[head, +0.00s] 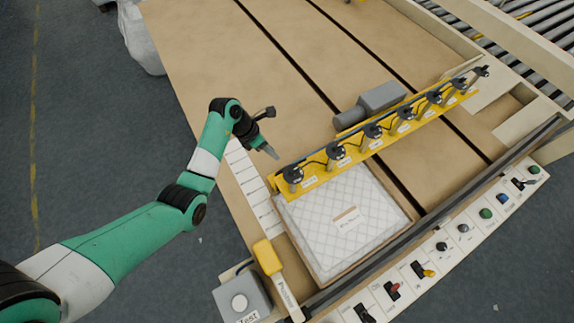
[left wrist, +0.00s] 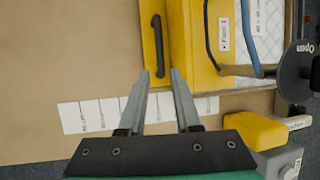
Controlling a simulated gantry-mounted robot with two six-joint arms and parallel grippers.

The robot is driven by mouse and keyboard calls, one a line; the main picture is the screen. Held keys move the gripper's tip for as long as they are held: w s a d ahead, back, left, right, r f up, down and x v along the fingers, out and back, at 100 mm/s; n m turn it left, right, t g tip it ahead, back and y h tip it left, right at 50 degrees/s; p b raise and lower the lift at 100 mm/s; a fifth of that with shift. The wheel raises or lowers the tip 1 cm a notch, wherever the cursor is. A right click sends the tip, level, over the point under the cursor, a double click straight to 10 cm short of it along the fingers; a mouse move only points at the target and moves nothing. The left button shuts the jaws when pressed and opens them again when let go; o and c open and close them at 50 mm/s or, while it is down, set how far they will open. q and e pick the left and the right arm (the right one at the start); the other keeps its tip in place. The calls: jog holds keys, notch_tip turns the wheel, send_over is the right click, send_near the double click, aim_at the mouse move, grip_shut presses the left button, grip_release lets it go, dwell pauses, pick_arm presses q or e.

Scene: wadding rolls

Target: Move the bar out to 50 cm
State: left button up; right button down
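The yellow bar (head: 375,143), carrying several black round fittings, lies slantwise across the brown table. Its near end shows in the left wrist view (left wrist: 203,40), with a black handle (left wrist: 157,45) beside it. My left gripper (head: 272,153) is at that end of the bar. My right gripper is out of view.
A white quilted pad (head: 335,225) lies in front of the bar. A grey motor (head: 375,103) sits behind it. A yellow-headed lever (head: 267,257) and a grey button box (head: 240,300) stand at the near edge. A switch panel (head: 463,228) runs along the right. The table behind the bar is mostly clear.

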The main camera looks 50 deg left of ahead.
aim_at(289, 166)
pick_arm(q)
jog(key=b+x, duration=0.5)
jog(key=x, duration=0.6)
jog(key=shift+w+f, duration=0.1)
jog(key=shift+f, duration=0.1)
grip_shut()
jog(key=shift+r, duration=0.1)
dwell(0.8)
